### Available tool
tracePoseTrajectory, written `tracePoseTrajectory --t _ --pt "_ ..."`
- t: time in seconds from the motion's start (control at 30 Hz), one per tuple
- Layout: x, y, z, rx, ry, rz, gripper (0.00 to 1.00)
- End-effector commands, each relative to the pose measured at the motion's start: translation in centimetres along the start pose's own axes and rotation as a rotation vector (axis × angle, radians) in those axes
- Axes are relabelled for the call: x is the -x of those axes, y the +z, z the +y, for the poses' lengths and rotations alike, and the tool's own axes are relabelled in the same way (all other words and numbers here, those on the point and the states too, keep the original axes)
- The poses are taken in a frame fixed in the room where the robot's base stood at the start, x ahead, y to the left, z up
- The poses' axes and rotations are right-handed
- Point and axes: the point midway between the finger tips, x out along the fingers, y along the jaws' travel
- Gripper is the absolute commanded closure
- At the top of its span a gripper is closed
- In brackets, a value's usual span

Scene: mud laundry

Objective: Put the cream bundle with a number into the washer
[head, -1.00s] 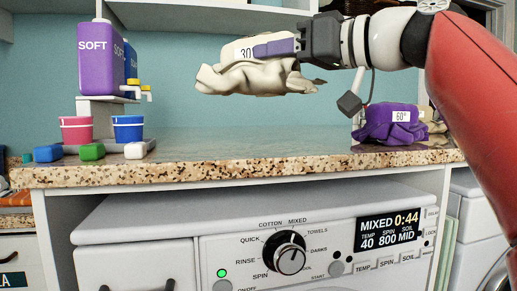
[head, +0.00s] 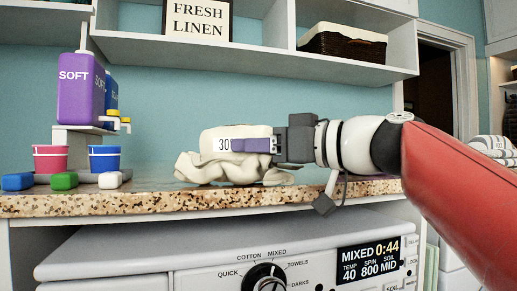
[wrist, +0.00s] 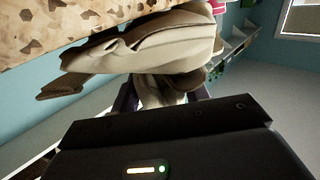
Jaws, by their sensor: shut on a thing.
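The cream bundle (head: 240,168) has a white tag reading 30. It is held in my gripper (head: 252,145), whose purple finger presses across its tagged side. In the wrist view the cream cloth (wrist: 150,50) hangs from the jaws, near the speckled counter (wrist: 50,30). The washer (head: 190,262) stands under the counter, with its panel reading MIXED 0:44. Its door is out of view.
A pink cup (head: 51,160), a blue cup (head: 104,160) and several coloured blocks (head: 64,181) sit on the counter. A shelf (head: 260,50) with a basket (head: 343,43) hangs above.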

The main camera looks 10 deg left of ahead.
Motion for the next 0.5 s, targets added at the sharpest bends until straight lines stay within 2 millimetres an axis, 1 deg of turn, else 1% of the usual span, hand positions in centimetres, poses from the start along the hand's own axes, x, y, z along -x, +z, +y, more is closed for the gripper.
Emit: tracePoseTrajectory --t 0.1,0.27,0.3,0.43,0.5 --pt "0.00 -0.02 0.00 0.000 0.000 0.000 0.86" --pt "-0.01 0.49 0.02 0.000 0.000 0.000 0.86" --pt "-0.02 0.34 0.03 -0.001 0.000 -0.001 0.50" --pt "-0.02 0.31 0.03 -0.001 0.000 -0.001 0.33" --pt "-0.02 0.31 0.02 -0.001 0.000 -0.001 0.33"
